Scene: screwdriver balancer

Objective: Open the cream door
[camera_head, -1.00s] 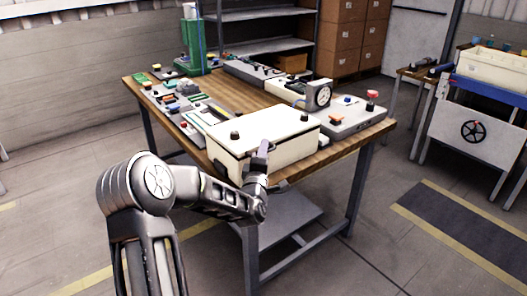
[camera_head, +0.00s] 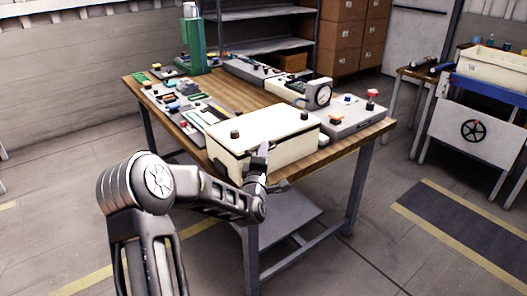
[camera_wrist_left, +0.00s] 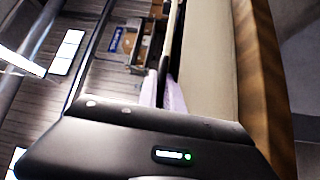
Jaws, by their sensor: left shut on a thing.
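The cream door (camera_head: 270,127) appears to be the pale top panel of a cream box on the near edge of the workbench, with dark knobs on it. A dark seam runs below its edge. It looks shut or nearly shut. My left gripper (camera_head: 262,151) is at the front of the box, at that edge. In the left wrist view its pale fingers (camera_wrist_left: 163,92) are close together around a thin dark part beside the cream surface (camera_wrist_left: 207,60). The exact part between the fingers is partly hidden. My right gripper is not in view.
The wooden workbench (camera_head: 237,92) carries a dial gauge unit (camera_head: 319,94), a grey box with a red knob (camera_head: 350,117), and several small parts at left. A green post (camera_head: 193,45) stands at the back. Open floor lies in front.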

